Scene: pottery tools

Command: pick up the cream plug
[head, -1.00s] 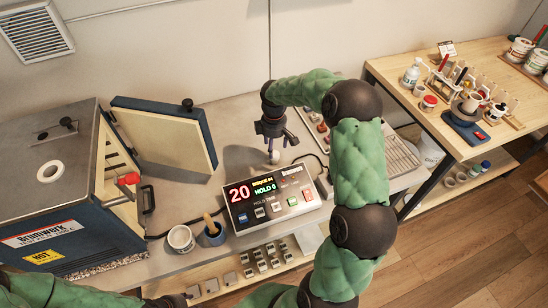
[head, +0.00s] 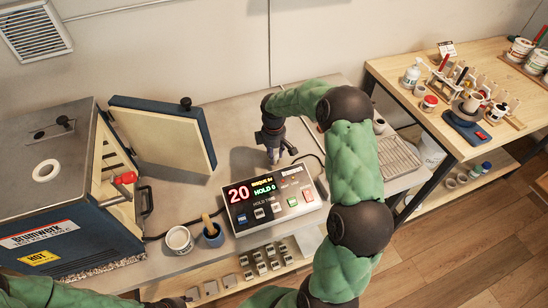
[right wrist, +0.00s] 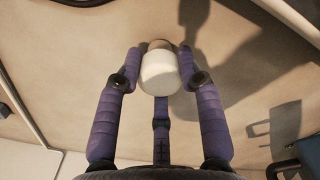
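The cream plug (right wrist: 159,72) shows in the right wrist view as a pale rounded block with a browner end beyond it. It lies between the purple fingers of my right gripper (right wrist: 160,58), whose tips stand on either side of it. The fingers look open, with narrow gaps beside the plug. In the head view my right gripper (head: 275,153) points down at the bench behind the control box and mostly hides the plug. My left gripper (head: 180,300) shows only as a dark part at the bottom edge; its fingers are unclear.
The control box (head: 268,203) with lit digits stands just in front of the right gripper. A kiln (head: 60,200) with its open door (head: 165,135) is at left.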

